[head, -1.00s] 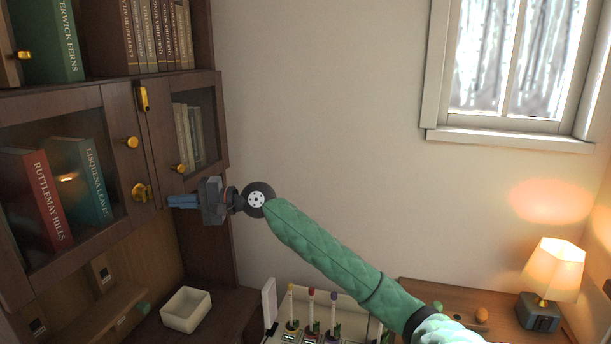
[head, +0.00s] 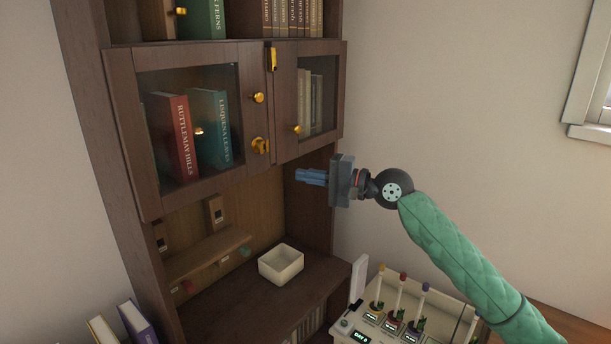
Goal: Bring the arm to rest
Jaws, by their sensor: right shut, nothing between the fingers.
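My right arm comes in from the right in a green quilted sleeve. Its gripper (head: 311,177) points left, with its blue fingers together and nothing between them. It is in the air in front of the lower right part of the dark wooden cabinet (head: 117,120), below the right glass door (head: 317,97). I cannot tell whether any gap is left between the gripper and the cabinet. My left gripper is not in view.
A cream square bowl (head: 281,264) stands on the lower shelf. A white planter box (head: 384,322) with several small plants and coloured-capped tubes stands below my arm. Books (head: 136,323) stand at lower left.

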